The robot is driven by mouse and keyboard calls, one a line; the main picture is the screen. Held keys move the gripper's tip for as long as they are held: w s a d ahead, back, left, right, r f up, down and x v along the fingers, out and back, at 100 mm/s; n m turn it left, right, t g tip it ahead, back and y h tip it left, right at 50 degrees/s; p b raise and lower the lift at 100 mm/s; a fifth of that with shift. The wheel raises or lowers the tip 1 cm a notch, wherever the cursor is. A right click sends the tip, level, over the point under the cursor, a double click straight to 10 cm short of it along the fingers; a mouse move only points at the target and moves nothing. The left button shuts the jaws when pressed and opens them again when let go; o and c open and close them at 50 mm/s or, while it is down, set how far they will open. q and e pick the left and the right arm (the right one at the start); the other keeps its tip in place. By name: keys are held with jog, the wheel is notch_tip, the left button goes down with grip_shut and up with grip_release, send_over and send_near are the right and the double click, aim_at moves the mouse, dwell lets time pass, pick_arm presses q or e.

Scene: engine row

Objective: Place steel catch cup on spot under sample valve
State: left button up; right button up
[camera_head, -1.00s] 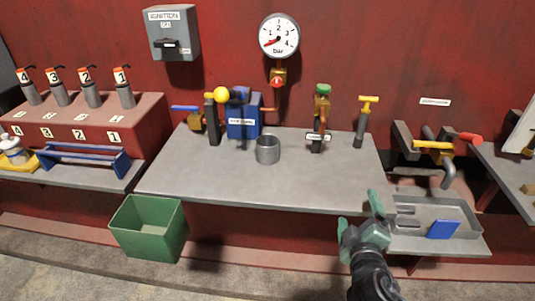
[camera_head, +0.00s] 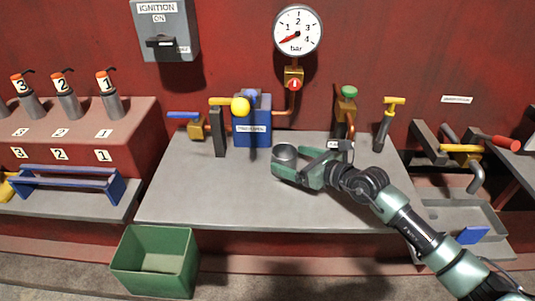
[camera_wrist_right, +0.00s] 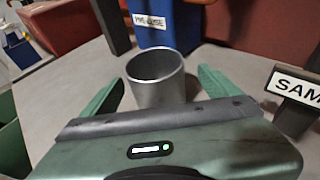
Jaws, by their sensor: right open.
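The steel catch cup (camera_head: 285,152) is a grey open cylinder standing upright on the grey bench top (camera_head: 215,205). My right gripper (camera_head: 291,164) is open and low over the bench at the cup. In the right wrist view the cup (camera_wrist_right: 157,88) stands between the two spread green fingers, with visible gaps on both sides. The sample valve (camera_head: 346,108), with a green knob and brass body, stands right of the cup. Its partly cut label (camera_wrist_right: 298,86) shows in the wrist view. The spot under the valve is hidden or cannot be made out. My left gripper is not in view.
A blue box (camera_head: 252,122) with a yellow-knobbed lever stands behind the cup. A yellow-handled valve (camera_head: 388,122) stands farther right. A green bin (camera_head: 155,262) is below the bench at left. The bench's front left is clear.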

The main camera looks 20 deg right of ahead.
aim_at(276, 153)
jog(key=shift+w, duration=0.15)
jog(key=shift+w+a, duration=0.7)
jog(key=shift+w, duration=0.05)
jog(key=x, duration=0.3)
jog(key=shift+f, duration=0.1)
jog(key=shift+w+a+f, duration=0.15)
jog(key=shift+w+a, duration=0.1)
jog(key=shift+w, duration=0.1)
jog(key=c, duration=1.4)
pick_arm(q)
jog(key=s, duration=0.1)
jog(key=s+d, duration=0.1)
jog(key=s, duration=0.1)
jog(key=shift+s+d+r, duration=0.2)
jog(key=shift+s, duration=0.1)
pick_arm(e)
jog(key=shift+c, duration=1.2)
